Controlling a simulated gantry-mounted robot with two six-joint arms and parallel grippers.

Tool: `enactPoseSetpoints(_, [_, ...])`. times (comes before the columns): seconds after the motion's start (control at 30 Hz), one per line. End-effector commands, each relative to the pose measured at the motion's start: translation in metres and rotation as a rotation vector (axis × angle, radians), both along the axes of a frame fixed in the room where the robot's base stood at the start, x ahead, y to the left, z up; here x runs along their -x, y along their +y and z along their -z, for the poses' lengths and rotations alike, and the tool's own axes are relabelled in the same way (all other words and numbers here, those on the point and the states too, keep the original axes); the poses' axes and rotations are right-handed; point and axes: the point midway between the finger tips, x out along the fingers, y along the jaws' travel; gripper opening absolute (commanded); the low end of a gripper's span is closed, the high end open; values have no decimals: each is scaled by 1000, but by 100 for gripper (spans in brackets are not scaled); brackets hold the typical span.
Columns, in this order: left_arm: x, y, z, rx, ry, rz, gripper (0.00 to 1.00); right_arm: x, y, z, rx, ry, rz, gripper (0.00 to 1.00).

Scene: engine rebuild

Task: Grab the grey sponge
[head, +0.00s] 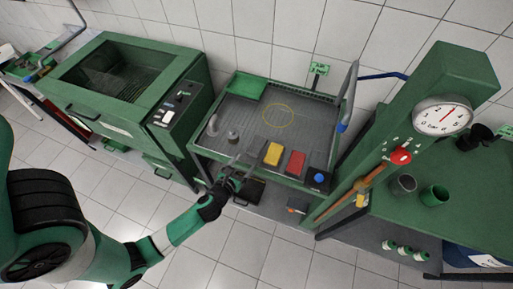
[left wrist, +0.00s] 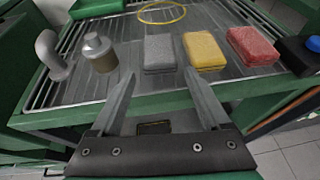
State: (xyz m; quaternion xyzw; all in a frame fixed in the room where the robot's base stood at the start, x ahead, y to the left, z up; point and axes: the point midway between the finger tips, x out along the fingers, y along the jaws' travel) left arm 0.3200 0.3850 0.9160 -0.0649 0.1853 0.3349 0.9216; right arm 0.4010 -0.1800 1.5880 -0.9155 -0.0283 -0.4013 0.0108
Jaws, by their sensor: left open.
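The grey sponge (left wrist: 159,52) lies flat on the grated grey tray (left wrist: 215,90) of a green wash bench, left of the yellow sponge (left wrist: 204,50). In the head view it is hard to make out beside my left gripper (head: 242,161). In the left wrist view, my left gripper (left wrist: 156,75) is open, its two fingers spread at the tray's front edge and pointing toward the grey sponge. Nothing is between the fingers, and the sponge lies beyond the tips. My right gripper is not in view.
A red sponge (left wrist: 253,46) and a black block with a blue knob (head: 319,178) lie to the right. A metal bottle (left wrist: 99,52) and a bent grey pipe (left wrist: 51,54) stand to the left. A yellow ring (head: 278,115) lies behind. The bench's green rim (left wrist: 60,118) runs in front.

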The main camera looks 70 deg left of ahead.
Motion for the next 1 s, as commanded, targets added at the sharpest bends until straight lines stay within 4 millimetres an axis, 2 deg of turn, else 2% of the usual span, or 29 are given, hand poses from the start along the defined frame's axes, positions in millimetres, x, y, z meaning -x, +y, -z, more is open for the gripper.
enactPoseSetpoints(0.2, [-29,25,16,1,-3,-3,80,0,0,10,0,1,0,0])
enactPoseSetpoints(0.47, [-39,33,19,1,-5,-2,80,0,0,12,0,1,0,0])
enactPoseSetpoints(0.73, [-69,60,33,2,-6,-2,80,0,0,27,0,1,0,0])
enactPoseSetpoints(1.0, [-72,62,33,2,-4,-1,80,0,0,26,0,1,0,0])
